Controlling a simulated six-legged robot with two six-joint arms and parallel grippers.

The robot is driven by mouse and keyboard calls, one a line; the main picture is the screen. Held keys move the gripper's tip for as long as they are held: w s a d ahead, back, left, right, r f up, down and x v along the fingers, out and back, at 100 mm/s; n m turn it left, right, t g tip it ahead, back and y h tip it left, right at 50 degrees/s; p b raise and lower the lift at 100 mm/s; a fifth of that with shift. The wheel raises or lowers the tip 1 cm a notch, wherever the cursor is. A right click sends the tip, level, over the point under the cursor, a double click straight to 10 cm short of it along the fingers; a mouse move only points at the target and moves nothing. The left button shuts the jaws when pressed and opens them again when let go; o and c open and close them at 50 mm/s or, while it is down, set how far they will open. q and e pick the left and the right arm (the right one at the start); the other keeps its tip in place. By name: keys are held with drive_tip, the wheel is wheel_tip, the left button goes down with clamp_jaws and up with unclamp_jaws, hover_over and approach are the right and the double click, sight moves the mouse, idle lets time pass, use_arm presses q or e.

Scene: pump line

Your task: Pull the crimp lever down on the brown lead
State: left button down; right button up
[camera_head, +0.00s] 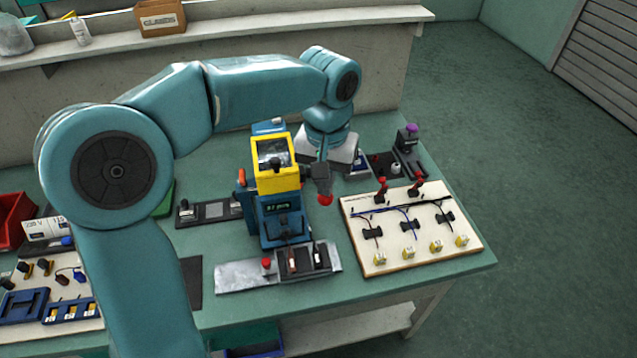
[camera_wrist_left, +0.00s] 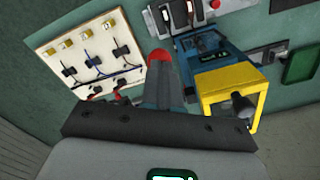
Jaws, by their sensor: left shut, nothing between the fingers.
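The crimp press has a blue body (camera_head: 284,222) and a yellow-framed head (camera_head: 277,180); it also shows on the right of the left wrist view (camera_wrist_left: 232,82). A red knob (camera_head: 325,200), apparently the crimp lever's end, is on the press's right side. The lever's arm is mostly hidden. I cannot make out the brown lead at the press. My right gripper is not in view.
A pale board (camera_head: 408,252) with several leads, black clips and yellow blocks lies right of the press. Two red-topped posts stand at its back edge. A grey metal tray (camera_head: 236,279) lies in front of the press. An orange handle (camera_head: 241,177) is on its left.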

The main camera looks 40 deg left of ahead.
sight(327, 200)
use_arm(q)
drive_tip(key=shift+s+d+f+b, duration=0.1)
drive_tip(key=shift+d+f+b, duration=0.05)
drive_tip(key=shift+f+b, duration=0.3)
drive_tip(key=shift+s+d+f+b, duration=0.1)
drive_tip(key=shift+d+f+b, duration=0.05)
drive_tip(key=shift+f+b, duration=0.25)
drive_tip(key=shift+f, duration=0.1)
drive_tip(key=shift+s+d+f+b, duration=0.15)
drive_tip(key=shift+f+b, duration=0.25)
drive_tip(key=shift+f, duration=0.05)
drive_tip(key=shift+s+d+f+b, duration=0.1)
drive_tip(key=shift+f+b, duration=0.25)
drive_tip(key=shift+f, duration=0.05)
drive_tip(key=shift+s+d+f+b, duration=0.15)
drive_tip(key=shift+f+b, duration=0.65)
drive_tip(key=shift+f, duration=0.2)
drive_tip(key=shift+s+d+f+b, duration=0.1)
drive_tip(key=shift+f+b, duration=0.65)
drive_tip(key=shift+f, duration=0.2)
